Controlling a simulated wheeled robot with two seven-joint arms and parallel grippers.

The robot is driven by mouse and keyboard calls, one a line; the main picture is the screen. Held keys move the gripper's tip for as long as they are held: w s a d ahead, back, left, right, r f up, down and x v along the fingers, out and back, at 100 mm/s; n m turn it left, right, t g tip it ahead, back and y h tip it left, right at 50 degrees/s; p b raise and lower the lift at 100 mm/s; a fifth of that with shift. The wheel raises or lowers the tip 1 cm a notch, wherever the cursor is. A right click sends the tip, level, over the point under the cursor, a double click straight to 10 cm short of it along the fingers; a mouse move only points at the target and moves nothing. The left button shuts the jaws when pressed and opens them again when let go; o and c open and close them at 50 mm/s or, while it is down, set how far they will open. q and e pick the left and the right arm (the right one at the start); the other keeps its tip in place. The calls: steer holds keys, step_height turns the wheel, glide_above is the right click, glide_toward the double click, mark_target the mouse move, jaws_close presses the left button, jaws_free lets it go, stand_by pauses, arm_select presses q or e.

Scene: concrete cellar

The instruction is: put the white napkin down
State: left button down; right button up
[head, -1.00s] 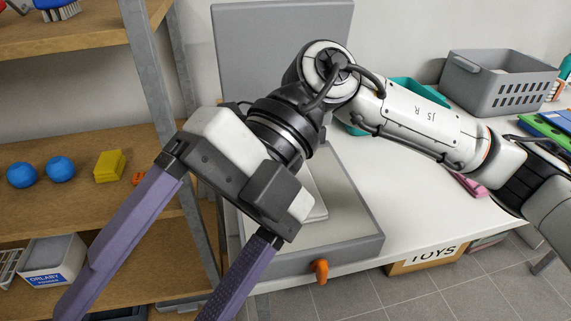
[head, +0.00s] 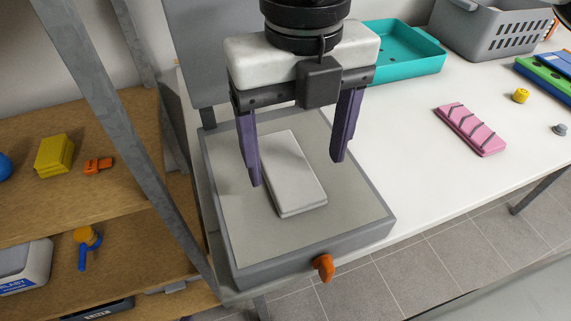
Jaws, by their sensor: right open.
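The white napkin (head: 294,179) is a flat folded pad lying on the floor of an open grey case (head: 371,219), at an angle. My right gripper (head: 297,172) points down over the case. Its two purple fingers are spread wide, one on each side of the napkin's far half in the picture, with nothing gripped between them. I cannot tell whether the fingertips touch the case floor. My left gripper is out of view.
The case's raised lid stands behind, and an orange latch (head: 323,267) sits on its front. A teal tray (head: 405,62), a grey basket (head: 492,32) and a pink pad (head: 470,131) are on the white table (head: 400,140). A shelf post (head: 110,130) stands close on the left.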

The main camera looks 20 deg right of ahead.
mark_target(297, 188)
step_height(297, 188, down, 5)
steer(key=shift+s+r, duration=0.1)
steer(key=shift+s, duration=0.05)
steer(key=c, duration=1.2)
